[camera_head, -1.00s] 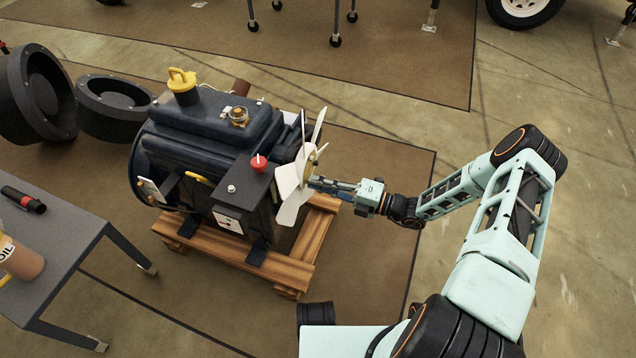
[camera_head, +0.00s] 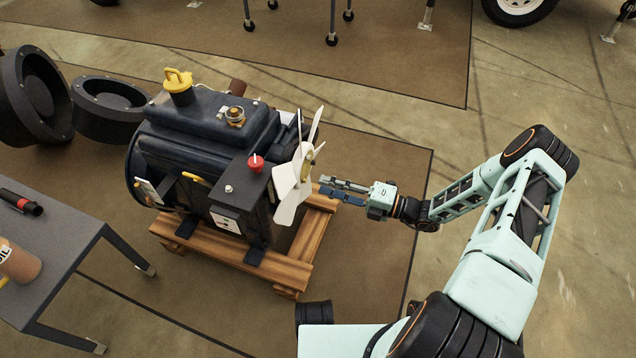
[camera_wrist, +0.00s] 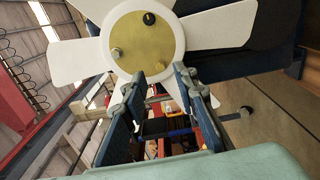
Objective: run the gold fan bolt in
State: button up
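The white fan (camera_head: 285,178) is on the right end of the dark engine (camera_head: 205,125). In the wrist view the fan (camera_wrist: 72,60) faces me with a gold round hub plate (camera_wrist: 135,40). Small fastener heads show on the plate: a dark one (camera_wrist: 149,18) at the top, a dull one (camera_wrist: 116,53) at the left and one at the lower right (camera_wrist: 160,67). I cannot tell which is the gold bolt. My gripper (camera_head: 323,186) is open, just right of the hub and apart from it. In the wrist view its spread fingers (camera_wrist: 158,86) hold nothing that I can make out.
The engine rests on a wooden pallet (camera_head: 230,262). A grey table (camera_head: 60,240) with a flashlight (camera_head: 20,202) and an oil can (camera_head: 18,262) stands at the left. Black round housings (camera_head: 105,105) lie behind it.

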jog(key=v, duration=0.8)
